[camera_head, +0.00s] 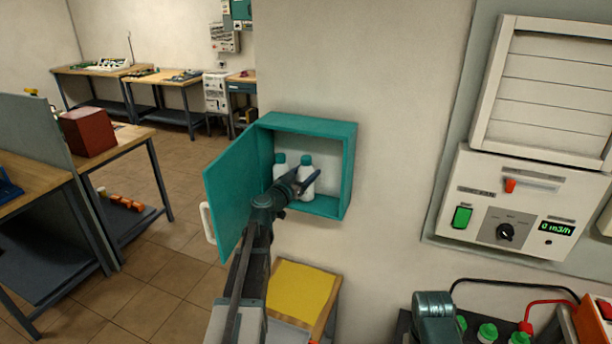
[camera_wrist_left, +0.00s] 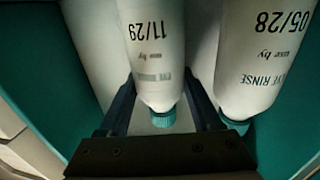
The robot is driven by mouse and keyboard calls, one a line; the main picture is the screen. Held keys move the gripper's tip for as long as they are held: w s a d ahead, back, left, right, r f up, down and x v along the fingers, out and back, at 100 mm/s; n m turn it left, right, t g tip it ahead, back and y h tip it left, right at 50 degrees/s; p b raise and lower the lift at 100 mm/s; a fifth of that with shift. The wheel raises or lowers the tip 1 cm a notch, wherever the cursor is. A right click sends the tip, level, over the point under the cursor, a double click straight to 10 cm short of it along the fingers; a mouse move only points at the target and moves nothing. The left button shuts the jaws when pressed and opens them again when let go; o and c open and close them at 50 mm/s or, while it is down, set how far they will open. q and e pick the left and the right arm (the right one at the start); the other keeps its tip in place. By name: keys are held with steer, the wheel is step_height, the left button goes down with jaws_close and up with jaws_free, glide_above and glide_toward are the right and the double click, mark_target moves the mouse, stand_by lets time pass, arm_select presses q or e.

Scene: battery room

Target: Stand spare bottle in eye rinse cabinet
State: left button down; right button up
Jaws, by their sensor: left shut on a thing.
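The teal eye rinse cabinet (camera_head: 349,172) hangs on the wall with its door (camera_head: 232,190) swung open to the left. Two white bottles with teal caps are inside. My left gripper (camera_head: 304,184) is inside the opening, shut on the right-hand bottle (camera_head: 307,176), which looks upright. In the left wrist view this held bottle (camera_wrist_left: 155,45), marked 11/29, is between the fingers (camera_wrist_left: 160,108). The other bottle (camera_head: 279,168) stands close beside it, marked 05/28 in the wrist view (camera_wrist_left: 258,60). Whether the held bottle's base touches the cabinet floor is unclear. My right gripper is not in view.
A small table with a yellow top (camera_head: 301,290) stands below the cabinet. A wall panel with a green switch (camera_head: 462,216) is to the right. Green-capped items and cables (camera_head: 488,333) are at the lower right. Workbenches (camera_head: 108,160) stand at left, with open floor between.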

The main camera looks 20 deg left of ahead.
arm_select(q)
steer(key=shift+f, duration=0.2)
steer(key=shift+c, duration=1.8)
jaws_free()
steer(key=shift+r, duration=0.1)
steer(key=shift+r, duration=0.2)
steer(key=s+a, duration=0.1)
steer(key=s, duration=1.1)
steer(key=shift+f, duration=0.1)
